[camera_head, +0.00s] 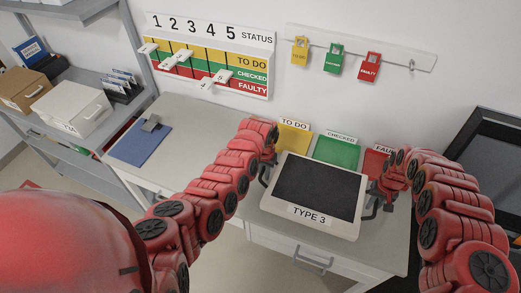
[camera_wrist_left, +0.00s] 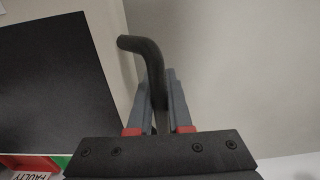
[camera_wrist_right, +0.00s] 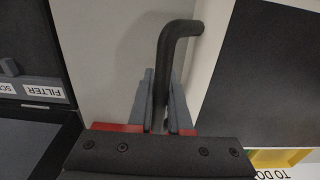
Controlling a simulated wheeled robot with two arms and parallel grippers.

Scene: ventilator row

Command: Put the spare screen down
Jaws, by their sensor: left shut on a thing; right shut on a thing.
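The spare screen (camera_head: 314,191) is a cream-framed panel with a dark face and a "TYPE 3" label. In the head view it is at the front right of the worktop, in front of the coloured mats. It has a black handle on each side. My left gripper (camera_head: 265,178) is shut on the left handle (camera_wrist_left: 146,58), and my right gripper (camera_head: 376,200) is shut on the right handle (camera_wrist_right: 172,55). The screen's dark face also shows in the left wrist view (camera_wrist_left: 50,85) and the right wrist view (camera_wrist_right: 270,80). Whether its underside touches the worktop cannot be told.
Yellow "TO DO" (camera_head: 292,139), green "CHECKED" (camera_head: 336,151) and red "FAULTY" (camera_head: 376,162) mats lie behind the screen. A status board (camera_head: 207,62) and hanging tags are on the wall. A dark unit (camera_head: 497,140) stands right.

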